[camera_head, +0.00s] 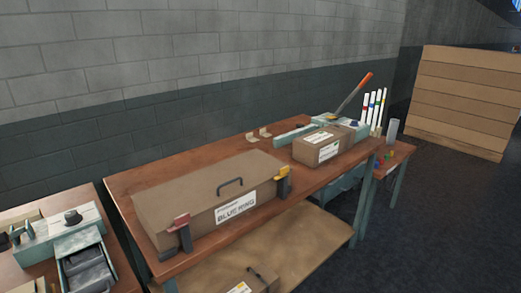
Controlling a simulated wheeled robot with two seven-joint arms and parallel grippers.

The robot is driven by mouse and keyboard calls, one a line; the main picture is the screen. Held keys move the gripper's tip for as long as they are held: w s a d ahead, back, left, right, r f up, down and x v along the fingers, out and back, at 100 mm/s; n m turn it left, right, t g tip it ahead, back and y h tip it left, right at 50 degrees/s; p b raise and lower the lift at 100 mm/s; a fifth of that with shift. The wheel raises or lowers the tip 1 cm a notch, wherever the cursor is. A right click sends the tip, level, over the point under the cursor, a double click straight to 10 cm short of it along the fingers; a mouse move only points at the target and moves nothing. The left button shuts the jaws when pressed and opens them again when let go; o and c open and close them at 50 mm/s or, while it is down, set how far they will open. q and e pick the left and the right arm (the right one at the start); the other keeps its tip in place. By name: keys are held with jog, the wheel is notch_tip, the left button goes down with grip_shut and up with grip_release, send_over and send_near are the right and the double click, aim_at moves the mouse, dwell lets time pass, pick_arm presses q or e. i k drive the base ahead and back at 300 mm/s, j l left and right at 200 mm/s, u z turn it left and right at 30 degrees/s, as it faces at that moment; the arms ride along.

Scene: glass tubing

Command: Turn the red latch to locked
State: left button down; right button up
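The red latch (181,222) sits at the left front corner of a large brown case (205,190) on the wooden workbench. Its red top lies on a dark upright bracket. The latch is small here, so I cannot tell whether it is locked. A yellow latch (282,173) sits on a similar dark bracket at the case's right front corner. The case has a dark handle on its closed lid and a white label reading "BLUE RING" on its front. Neither of my grippers is in view.
A smaller labelled box (318,147) stands on the right of the workbench (130,187), near an orange-handled lever (353,93). A lower left table holds an open drawer unit (85,262). Another box (250,282) is on the lower shelf. Dark floor is free at right.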

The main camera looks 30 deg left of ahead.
aim_at(182, 220)
jog(key=u, duration=1.6)
